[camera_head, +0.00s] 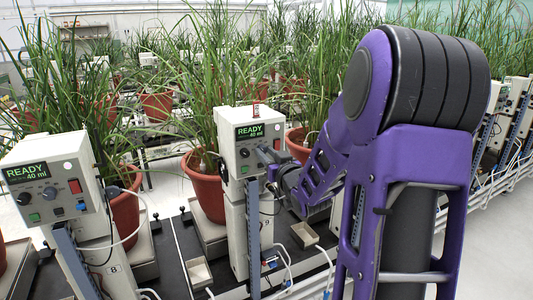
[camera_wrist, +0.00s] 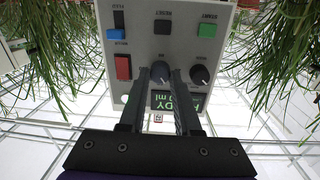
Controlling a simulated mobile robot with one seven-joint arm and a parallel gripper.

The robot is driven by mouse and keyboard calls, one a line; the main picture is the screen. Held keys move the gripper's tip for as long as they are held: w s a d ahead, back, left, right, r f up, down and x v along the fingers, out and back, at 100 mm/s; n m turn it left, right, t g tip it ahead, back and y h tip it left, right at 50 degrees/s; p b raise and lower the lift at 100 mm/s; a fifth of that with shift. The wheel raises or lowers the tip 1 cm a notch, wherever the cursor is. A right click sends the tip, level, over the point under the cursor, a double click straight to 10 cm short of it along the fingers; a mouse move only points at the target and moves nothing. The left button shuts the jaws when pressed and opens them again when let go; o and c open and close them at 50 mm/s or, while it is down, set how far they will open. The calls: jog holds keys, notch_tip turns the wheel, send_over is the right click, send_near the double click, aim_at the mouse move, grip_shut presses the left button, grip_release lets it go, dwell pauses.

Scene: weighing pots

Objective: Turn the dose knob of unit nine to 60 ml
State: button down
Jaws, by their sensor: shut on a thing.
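Unit nine (camera_head: 238,185) is a white control box on a post marked 9. Its green display (camera_head: 250,133) reads READY and 40 ml. In the wrist view the panel appears upside down, and my gripper (camera_wrist: 160,84) is shut on a dark knob (camera_wrist: 160,70) with a finger on each side. A second dark knob (camera_wrist: 200,75) is beside it, outside the fingers. The fingers partly cover the display (camera_wrist: 164,101). In the head view my gripper (camera_head: 269,158) reaches the panel from the right, and the held knob is hidden there.
Near the held knob are a red switch (camera_wrist: 123,67), a green button (camera_wrist: 207,30) and a blue-and-black switch (camera_wrist: 117,32). Unit eight (camera_head: 22,152) stands at left, also reading 40 ml. Potted plants (camera_head: 206,190) stand beside and behind the units.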

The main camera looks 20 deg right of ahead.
jog(key=m+p, duration=0.1)
jog(key=m, duration=0.2)
jog(key=shift+r, duration=0.15)
jog(key=shift+m, duration=1.8)
jog(key=c, duration=0.6)
grip_release()
